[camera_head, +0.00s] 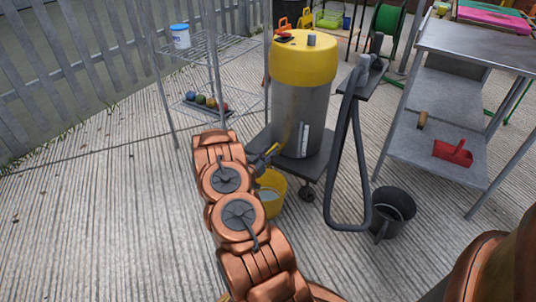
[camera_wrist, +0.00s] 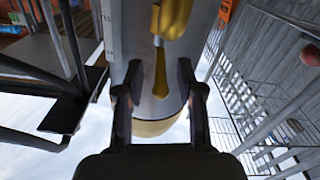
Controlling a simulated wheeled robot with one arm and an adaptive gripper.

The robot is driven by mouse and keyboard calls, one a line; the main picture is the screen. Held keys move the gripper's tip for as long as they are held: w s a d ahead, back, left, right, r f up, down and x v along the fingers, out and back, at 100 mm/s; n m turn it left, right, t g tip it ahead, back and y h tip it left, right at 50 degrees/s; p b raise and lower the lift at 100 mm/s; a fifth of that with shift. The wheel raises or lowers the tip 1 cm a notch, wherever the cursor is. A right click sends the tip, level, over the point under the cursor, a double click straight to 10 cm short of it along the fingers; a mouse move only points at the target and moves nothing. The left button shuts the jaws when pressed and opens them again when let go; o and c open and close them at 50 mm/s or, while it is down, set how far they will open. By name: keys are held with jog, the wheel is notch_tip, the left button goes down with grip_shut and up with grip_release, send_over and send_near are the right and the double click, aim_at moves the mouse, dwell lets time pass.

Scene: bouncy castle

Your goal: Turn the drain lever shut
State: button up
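The steel drum of the vacuum (camera_head: 297,115), with a yellow top, stands upright on a dark wheeled base. Its brass drain valve (camera_wrist: 171,18) shows at the top of the wrist view, with the narrow drain lever (camera_wrist: 160,78) running down from it. My gripper (camera_wrist: 159,70) is open, one dark finger on each side of the lever in that view. I see gaps between the lever and both fingers; whether it lies fully between them in depth I cannot tell.
A yellow bucket (camera_head: 271,190) with pale liquid sits low beside the drum. A dark hose (camera_head: 341,170) and a black bucket (camera_head: 392,209) stand to the right. A wire rack (camera_head: 205,45) and a metal table (camera_head: 470,45) flank the drum. The left floor is clear.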

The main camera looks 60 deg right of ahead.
jog(key=shift+c, duration=0.3)
grip_shut()
dwell(0.3)
